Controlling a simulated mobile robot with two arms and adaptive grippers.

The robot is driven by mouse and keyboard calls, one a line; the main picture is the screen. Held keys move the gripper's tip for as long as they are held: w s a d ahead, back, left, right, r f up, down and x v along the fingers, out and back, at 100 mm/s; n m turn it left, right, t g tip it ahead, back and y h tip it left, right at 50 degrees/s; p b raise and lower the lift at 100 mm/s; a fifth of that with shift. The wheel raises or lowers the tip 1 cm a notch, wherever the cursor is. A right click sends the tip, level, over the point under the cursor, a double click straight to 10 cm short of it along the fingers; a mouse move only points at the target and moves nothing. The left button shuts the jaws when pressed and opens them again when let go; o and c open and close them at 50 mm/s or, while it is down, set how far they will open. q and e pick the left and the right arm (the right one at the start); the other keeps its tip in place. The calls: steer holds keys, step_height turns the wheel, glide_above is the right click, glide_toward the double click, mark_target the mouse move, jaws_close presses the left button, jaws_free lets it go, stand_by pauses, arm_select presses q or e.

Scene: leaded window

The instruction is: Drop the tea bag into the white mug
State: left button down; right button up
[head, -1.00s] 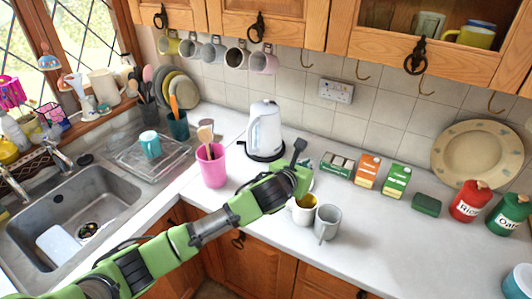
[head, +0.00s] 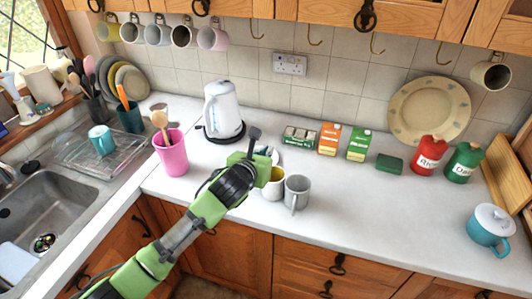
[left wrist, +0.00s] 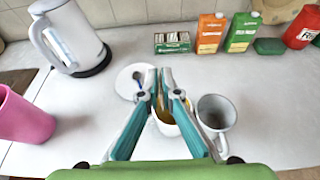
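My left gripper (left wrist: 158,78) reaches over the counter near the mugs; it also shows in the head view (head: 253,150). In the left wrist view its fingertips are close together with a narrow gap. I cannot make out whether anything is between them. A white mug with a yellowish inside (head: 273,191) stands upright just beyond the gripper, partly hidden by the fingers in the left wrist view (left wrist: 166,128). A grey mug (head: 297,193) stands beside it on the right. I cannot make out a loose tea bag. My right gripper is not in view.
A small white dish (left wrist: 127,84) lies behind the fingers. A box of packets (head: 299,136), orange carton (head: 329,139) and green carton (head: 358,146) stand along the wall. The kettle (head: 222,108) and pink pot (head: 172,155) are left. The counter right of the mugs is clear.

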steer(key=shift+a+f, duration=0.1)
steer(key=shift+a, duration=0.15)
arm_select(q)
steer(key=c, duration=2.2)
jaws_free()
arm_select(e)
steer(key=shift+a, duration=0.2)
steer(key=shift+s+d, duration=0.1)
arm_select(q)
steer(key=v, duration=1.2)
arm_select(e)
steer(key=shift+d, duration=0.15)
